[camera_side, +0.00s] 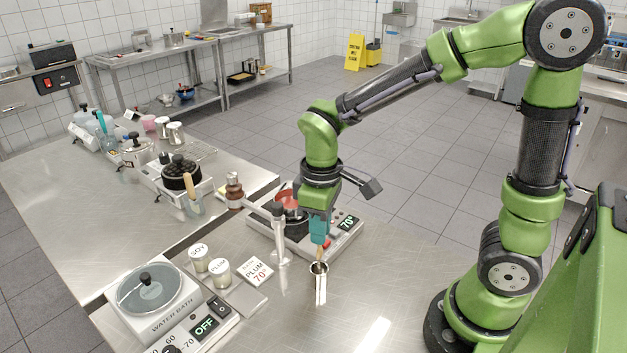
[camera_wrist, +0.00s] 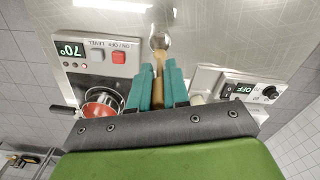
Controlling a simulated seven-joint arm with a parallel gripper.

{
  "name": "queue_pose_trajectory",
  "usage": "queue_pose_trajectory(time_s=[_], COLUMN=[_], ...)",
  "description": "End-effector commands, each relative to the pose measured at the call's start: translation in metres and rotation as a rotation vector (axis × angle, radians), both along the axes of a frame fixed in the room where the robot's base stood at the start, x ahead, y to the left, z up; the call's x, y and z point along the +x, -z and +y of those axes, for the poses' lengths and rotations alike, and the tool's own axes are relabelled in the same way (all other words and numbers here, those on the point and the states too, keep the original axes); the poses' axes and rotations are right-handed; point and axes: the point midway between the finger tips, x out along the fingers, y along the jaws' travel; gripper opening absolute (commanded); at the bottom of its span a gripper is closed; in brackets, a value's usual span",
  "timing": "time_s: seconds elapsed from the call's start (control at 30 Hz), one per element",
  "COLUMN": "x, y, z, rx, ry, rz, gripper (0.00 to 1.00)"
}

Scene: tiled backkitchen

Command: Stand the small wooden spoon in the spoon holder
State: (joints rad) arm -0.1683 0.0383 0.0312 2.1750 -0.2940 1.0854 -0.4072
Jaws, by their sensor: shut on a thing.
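The small wooden spoon (camera_wrist: 158,90) is held between the teal fingers of my gripper (camera_side: 319,238), which point down. In the wrist view my gripper (camera_wrist: 158,80) is shut around the spoon's wooden shaft. The spoon holder (camera_side: 321,290) is a narrow shiny metal cylinder standing upright on the steel table, directly below my fingers. In the wrist view its round mouth (camera_wrist: 160,38) lies just beyond the fingertips. The spoon's lower end is at the holder's mouth; I cannot tell how far inside it is.
A hot plate (camera_side: 346,226) reading 70 with a red-lined pan (camera_side: 287,200) stands behind my gripper. A metal stand (camera_side: 281,245) is close left. Soy (camera_side: 199,260) and plum (camera_side: 219,273) jars, a plum card (camera_side: 258,271) and a water bath (camera_side: 150,295) are farther left. Table right of the holder is clear.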

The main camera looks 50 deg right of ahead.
Motion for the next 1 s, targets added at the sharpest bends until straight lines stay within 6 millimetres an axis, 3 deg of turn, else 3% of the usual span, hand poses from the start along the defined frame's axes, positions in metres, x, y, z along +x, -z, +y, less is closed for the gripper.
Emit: queue_pose_trajectory(time_s=[0.7,1.0], x=[0.0,0.0], y=[0.052,0.061], z=[0.0,0.0], rx=[-0.001,0.0], ry=[0.0,0.0], rz=[0.002,0.001], gripper=[0.0,0.0])
